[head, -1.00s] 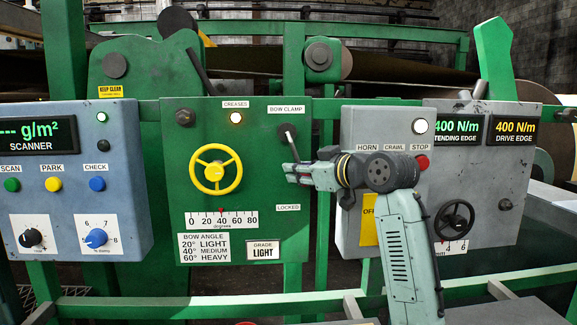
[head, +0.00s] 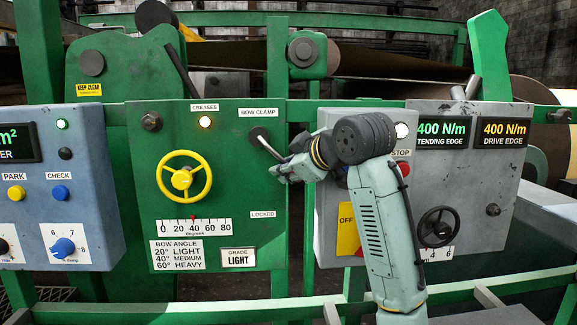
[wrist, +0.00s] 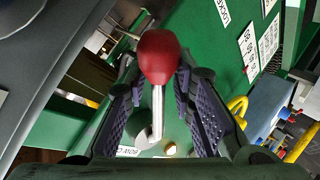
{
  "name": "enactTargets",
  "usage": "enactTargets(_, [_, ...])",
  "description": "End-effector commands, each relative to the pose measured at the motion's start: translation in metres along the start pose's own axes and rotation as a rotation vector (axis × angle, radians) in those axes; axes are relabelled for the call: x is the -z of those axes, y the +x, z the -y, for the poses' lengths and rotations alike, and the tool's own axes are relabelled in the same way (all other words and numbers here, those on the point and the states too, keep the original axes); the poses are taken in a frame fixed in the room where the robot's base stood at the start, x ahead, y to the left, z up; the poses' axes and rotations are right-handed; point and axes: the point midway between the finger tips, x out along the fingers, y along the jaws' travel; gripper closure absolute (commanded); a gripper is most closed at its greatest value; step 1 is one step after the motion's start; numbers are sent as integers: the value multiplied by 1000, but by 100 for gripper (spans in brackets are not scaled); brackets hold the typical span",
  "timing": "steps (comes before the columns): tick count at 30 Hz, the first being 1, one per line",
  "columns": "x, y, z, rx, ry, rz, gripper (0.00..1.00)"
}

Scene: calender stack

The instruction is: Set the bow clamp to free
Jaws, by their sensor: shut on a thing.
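The bow clamp is a lever on the green panel (head: 232,132), below the "BOW CLAMP" label (head: 258,113). Its dark round pivot (head: 259,136) shows, and the lever slants down and right to my gripper (head: 281,171). The "LOCKED" label (head: 263,214) is below; no "free" label is readable. In the wrist view, the lever's metal shaft (wrist: 158,108) and red knob (wrist: 159,57) stand between the two ribbed fingers of my gripper (wrist: 160,90). My gripper is shut on the lever; the fingers hide its knob in the head view.
A yellow handwheel (head: 184,176) is left of the lever on the same panel. A grey control box (head: 330,215) with a red stop button (head: 403,169) is close behind my arm at right. A green rail (head: 200,311) crosses in front, below.

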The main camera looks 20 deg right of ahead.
Motion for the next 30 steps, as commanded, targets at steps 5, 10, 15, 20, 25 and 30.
enactTargets(5, [-1,-2,-3,-9,0,3,100])
enactTargets(10, [-1,-2,-4,-11,1,2,75])
enactTargets(15, [-1,-2,-3,-9,1,1,64])
enactTargets(20, [0,-2,-2,-7,1,1,54])
enactTargets(25, [0,-1,-2,-5,0,1,54])
enactTargets(30, [0,-5,-2,-5,0,0,54])
